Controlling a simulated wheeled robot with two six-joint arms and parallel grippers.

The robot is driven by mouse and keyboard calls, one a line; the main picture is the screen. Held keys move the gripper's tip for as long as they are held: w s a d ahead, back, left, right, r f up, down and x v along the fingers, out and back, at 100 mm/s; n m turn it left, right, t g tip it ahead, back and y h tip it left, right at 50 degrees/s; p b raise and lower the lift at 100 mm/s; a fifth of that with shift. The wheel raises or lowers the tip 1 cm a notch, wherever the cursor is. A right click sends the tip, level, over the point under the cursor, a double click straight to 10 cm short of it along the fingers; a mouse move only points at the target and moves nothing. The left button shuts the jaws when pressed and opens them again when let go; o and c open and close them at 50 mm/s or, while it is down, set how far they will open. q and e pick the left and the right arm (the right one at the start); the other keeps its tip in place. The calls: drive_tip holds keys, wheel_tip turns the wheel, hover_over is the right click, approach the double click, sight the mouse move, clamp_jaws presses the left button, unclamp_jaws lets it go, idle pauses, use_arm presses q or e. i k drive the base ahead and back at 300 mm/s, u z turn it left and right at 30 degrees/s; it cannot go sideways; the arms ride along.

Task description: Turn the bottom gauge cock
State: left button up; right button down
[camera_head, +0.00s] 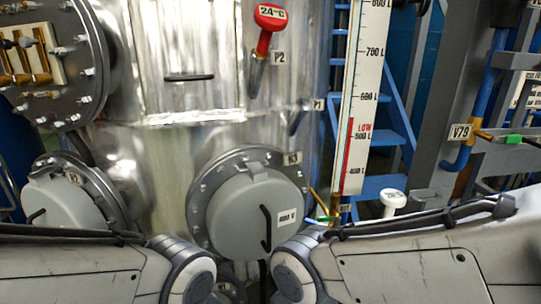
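The level gauge (362,100) is a tall white scale with a red LOW mark, standing right of the metal vessel. At its lower end is a small brass fitting, the bottom gauge cock (335,203), with a thin yellow piece beside it and a small blue-green piece to its lower left. It is small, and its handle position cannot be told. My two arms cross the bottom of the view, left and right, and partly cover the area just below the cock. Neither gripper shows.
A round grey hatch (240,215) with a black handle is left of the cock. A white round-topped knob (392,199) stands to its right. A red thermometer head (270,17) is above. Blue stairs (385,135) and pipe V79 (475,110) stand at right.

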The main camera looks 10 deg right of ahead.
sight(329, 219)
drive_tip(key=z, duration=3.5)
drive_tip(key=k, duration=1.55)
drive_tip(key=u, duration=1.6)
drive_tip(key=i, duration=0.5)
drive_tip(key=u, duration=0.05)
